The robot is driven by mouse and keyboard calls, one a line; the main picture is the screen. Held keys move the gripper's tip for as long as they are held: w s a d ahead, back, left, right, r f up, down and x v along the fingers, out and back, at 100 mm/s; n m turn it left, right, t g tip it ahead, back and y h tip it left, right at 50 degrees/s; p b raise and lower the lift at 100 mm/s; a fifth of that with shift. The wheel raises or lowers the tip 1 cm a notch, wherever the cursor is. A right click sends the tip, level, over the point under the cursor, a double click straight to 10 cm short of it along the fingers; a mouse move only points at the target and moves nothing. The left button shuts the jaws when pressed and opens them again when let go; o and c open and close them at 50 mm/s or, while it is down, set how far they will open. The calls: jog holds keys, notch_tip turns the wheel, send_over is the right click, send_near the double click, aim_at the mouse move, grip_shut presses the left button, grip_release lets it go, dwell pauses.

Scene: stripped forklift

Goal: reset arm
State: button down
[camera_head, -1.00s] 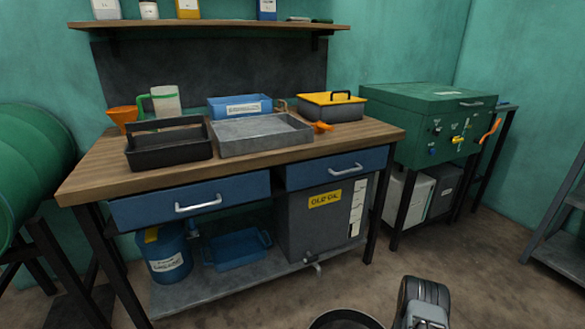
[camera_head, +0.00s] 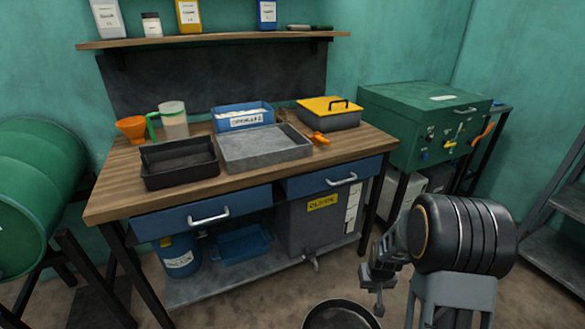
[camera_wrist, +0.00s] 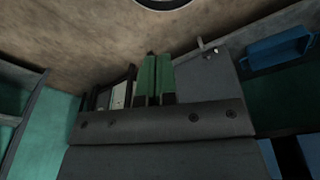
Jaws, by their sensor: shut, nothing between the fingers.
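My arm rises at the lower right of the head view, with a thick black joint in front. My gripper (camera_head: 377,290) hangs at its left side, pointing down over the floor in front of the workbench. It is small and partly unclear there. In the wrist view the two green fingers of my gripper (camera_wrist: 158,58) lie together, with nothing held between them. The gripper is apart from the bench and its contents.
The workbench (camera_head: 120,195) carries a black tote (camera_head: 180,178), a grey tray (camera_head: 265,155), a blue bin (camera_head: 243,118) and a yellow-lidded box (camera_head: 330,118). A round black pan (camera_head: 340,317) lies on the floor. A green drum (camera_head: 40,200) and grey shelving (camera_head: 550,230) flank the floor.

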jog(key=s+a+r+p, duration=0.2)
jog(key=s+r+p, duration=0.2)
jog(key=r, duration=0.8)
jog(key=s+a+r+t+p, duration=0.1)
jog(key=s+a+r+p, duration=0.2)
jog(key=r, duration=0.9)
jog(key=s+a+r+p, duration=0.2)
jog(key=s+r+p, duration=0.3)
jog(key=r, duration=0.6)
jog(key=shift+s+a+r+n+t, duration=0.3)
jog(key=shift+s+r+n+t, duration=0.1)
jog(key=shift+s, duration=0.3)
